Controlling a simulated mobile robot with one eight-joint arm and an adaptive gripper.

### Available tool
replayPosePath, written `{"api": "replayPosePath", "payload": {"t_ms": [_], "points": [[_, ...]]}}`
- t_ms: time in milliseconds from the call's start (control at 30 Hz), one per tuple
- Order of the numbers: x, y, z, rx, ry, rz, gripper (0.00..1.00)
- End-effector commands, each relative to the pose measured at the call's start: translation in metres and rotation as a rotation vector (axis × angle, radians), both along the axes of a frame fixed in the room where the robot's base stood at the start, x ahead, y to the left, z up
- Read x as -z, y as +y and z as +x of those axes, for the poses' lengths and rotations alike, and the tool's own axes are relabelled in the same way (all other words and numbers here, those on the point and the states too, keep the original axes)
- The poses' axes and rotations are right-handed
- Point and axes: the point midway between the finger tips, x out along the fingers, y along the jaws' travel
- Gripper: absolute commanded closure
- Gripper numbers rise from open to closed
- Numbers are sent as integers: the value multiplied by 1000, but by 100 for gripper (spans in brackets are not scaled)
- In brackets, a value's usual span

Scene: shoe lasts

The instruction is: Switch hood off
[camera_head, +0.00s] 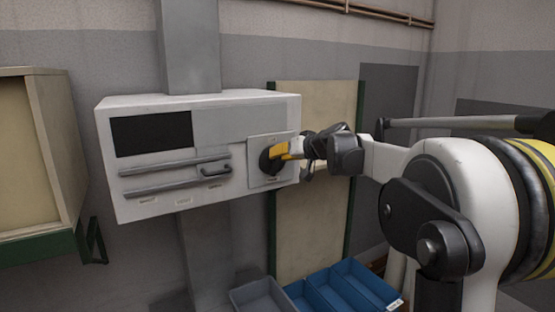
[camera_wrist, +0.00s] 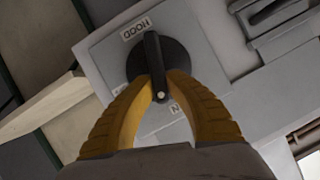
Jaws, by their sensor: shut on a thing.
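The hood switch is a black rotary knob with a bar handle (camera_wrist: 152,50) on a round black disc, set in a light square plate (camera_wrist: 96,46). A label reading HOOD (camera_wrist: 137,28) is beside the disc in the wrist view. In the head view the switch plate (camera_head: 257,144) is at the right of a white wall-mounted box (camera_head: 150,187). My gripper (camera_wrist: 160,92) has its yellow fingers shut on the lower end of the knob's bar. In the head view my gripper (camera_head: 278,152) reaches the knob from the right and partly hides it. Other plate markings are partly covered by the fingers.
The box has a dark panel (camera_head: 150,134), long grey bars and a small black handle (camera_head: 215,170). Blue bins (camera_head: 358,284) and a grey bin (camera_head: 256,296) sit below. A beige cabinet (camera_head: 55,150) is at the left, and a beige panel (camera_head: 318,215) stands behind my gripper.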

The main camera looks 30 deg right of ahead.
Motion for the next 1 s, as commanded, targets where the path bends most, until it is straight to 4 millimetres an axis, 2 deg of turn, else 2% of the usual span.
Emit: {"api": "replayPosePath", "payload": {"t_ms": [1000], "points": [[19, -16, 1, 0, 32, 952, 100]]}}
